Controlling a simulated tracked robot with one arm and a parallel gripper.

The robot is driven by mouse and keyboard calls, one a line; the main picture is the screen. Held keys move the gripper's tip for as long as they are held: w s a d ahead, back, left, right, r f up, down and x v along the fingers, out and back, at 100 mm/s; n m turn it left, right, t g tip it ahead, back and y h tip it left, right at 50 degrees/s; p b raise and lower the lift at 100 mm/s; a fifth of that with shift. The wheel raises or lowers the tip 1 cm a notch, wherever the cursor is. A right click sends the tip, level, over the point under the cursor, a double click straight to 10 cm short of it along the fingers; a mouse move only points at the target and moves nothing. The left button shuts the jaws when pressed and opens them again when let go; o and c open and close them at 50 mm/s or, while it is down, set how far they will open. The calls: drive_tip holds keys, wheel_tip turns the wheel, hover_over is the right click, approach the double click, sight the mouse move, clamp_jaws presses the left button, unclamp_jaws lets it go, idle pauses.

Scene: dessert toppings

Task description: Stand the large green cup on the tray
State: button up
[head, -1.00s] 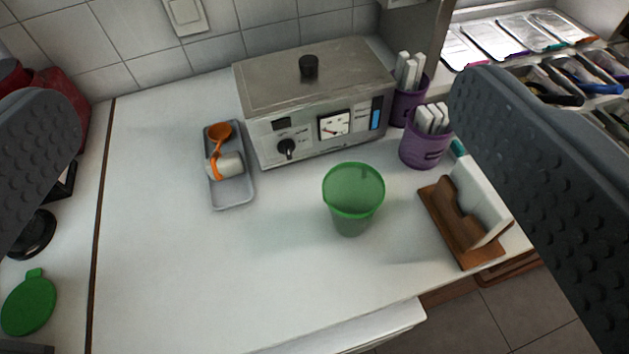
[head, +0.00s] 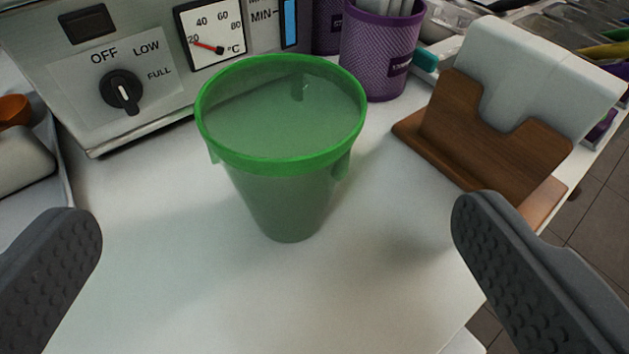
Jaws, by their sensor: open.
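The large green cup (head: 285,185) is translucent with a bright green rim and stands upright on the white counter, in front of the metal appliance. My gripper (head: 275,255) is open and empty. Its two dark, dimpled fingers show at the lower left and lower right, one on each side of the cup and apart from it. The grey tray (head: 62,170) shows only in part at the left edge, with a white and orange item on it. The rest of the tray is out of view.
The metal appliance (head: 160,100) with a dial and gauge stands close behind the cup. A purple mesh holder (head: 378,50) is behind right, and a wooden napkin holder (head: 490,135) is at the right. The counter (head: 230,290) is clear in front.

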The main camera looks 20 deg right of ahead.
drive_tip(key=b, duration=0.1)
approach(283, 97)
drive_tip(key=shift+b+x, duration=0.9)
drive_tip(key=shift+x, duration=2.2)
drive_tip(key=shift+s, duration=0.1)
drive_tip(key=shift+c, duration=0.3)
drive_tip(key=c, duration=1.2)
